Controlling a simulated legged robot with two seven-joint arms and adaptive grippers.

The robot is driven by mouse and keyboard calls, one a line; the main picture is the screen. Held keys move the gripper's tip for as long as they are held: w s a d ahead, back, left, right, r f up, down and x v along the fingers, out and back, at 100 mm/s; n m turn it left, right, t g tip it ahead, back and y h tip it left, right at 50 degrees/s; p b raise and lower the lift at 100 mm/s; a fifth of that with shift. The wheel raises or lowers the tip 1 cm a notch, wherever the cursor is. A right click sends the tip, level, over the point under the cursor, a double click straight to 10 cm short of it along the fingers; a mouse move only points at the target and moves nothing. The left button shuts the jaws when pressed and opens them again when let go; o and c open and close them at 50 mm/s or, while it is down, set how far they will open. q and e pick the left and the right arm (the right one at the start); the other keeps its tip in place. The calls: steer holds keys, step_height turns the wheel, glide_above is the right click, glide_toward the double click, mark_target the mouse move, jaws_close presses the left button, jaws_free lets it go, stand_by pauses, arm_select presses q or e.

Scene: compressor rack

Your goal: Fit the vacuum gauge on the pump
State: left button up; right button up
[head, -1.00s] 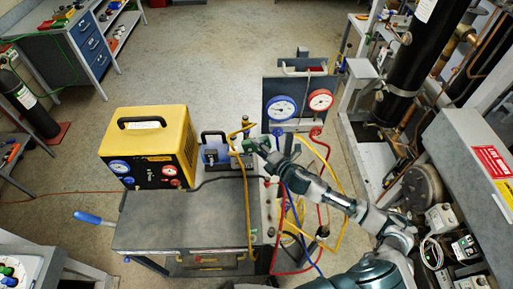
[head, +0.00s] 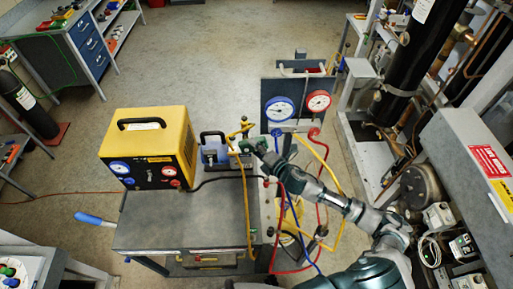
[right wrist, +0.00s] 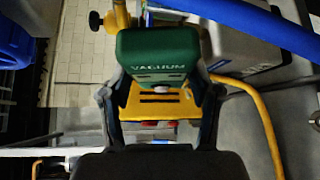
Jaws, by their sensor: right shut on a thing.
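The vacuum gauge (right wrist: 157,52) is a green block lettered VACUUM. In the right wrist view it sits between the two fingers of my right gripper (right wrist: 160,92), which is shut on it. In the head view my right gripper (head: 258,146) is above the right end of the cart, with the small green gauge (head: 246,146) at its tip. A pale unit with a black handle, which looks like the pump (head: 210,153), stands just left of it. Yellow hose fittings are close to the gauge; I cannot tell whether it touches them. My left gripper is not in view.
A yellow recovery machine (head: 150,150) stands on the grey cart (head: 180,225). A manifold panel with a blue gauge (head: 279,109) and a red gauge (head: 319,101) stands behind my right arm. Yellow, red and blue hoses hang around the forearm. Open floor lies behind the cart.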

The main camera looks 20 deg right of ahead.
steer(key=shift+w+a+r, duration=0.1)
steer(key=shift+w+a, duration=0.05)
steer(key=shift+w, duration=0.15)
stand_by(0.5)
steer(key=shift+d, duration=0.2)
steer(key=shift+c, duration=0.6)
steer(key=o, duration=1.2)
steer(key=shift+o, duration=0.2)
steer(key=shift+a, duration=0.15)
steer(key=shift+o, duration=0.9)
